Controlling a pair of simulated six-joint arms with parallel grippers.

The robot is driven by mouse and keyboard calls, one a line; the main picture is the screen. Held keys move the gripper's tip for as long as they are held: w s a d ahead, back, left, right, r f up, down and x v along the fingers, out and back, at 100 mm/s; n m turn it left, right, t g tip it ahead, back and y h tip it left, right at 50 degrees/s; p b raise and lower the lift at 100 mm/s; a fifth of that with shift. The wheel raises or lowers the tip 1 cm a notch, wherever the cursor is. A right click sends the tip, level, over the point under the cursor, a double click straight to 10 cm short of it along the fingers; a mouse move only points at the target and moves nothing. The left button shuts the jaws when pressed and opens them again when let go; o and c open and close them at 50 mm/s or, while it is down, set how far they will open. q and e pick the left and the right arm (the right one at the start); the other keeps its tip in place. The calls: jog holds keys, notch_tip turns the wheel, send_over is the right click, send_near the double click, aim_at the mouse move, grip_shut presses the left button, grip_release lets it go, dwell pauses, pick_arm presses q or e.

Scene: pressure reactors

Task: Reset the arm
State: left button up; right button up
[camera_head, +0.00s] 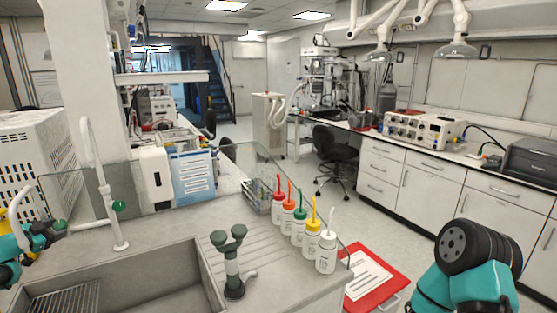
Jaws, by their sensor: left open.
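My left gripper (48,230) shows at the left edge, at the end of a teal arm that is cut off by the frame. It is open, with nothing seen between its fingers, beside the sink and left of the white tap (104,188). My right arm shows at the lower right as teal links with a black ribbed round joint; its gripper is outside the view.
A grey sink (160,283) fills the front left. A dark green-topped fixture (231,262) stands at its right. Several white wash bottles (327,252) line the counter's right edge. A glass panel (75,193) stands behind. A red-bordered board (370,278) lies lower right.

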pick_arm(q)
jog(key=v, duration=1.5)
jog(key=x, duration=1.7)
jog(key=shift+n+t+y, duration=0.6)
jog(key=shift+n+y, duration=0.1)
jog(key=shift+n, duration=0.2)
jog(key=shift+d+n+y, duration=0.1)
jog(key=shift+n+y, duration=0.5)
jog(key=shift+n, duration=0.1)
jog(key=shift+n+t+y, duration=0.4)
jog(key=shift+n+y, duration=1.9)
jog(key=shift+n, duration=0.2)
jog(key=shift+m+h, duration=2.3)
jog(key=shift+m, duration=0.2)
jog(key=shift+n+y, duration=2.3)
jog(key=shift+n, duration=0.2)
jog(key=shift+m+h, duration=1.6)
jog(key=shift+m, duration=0.1)
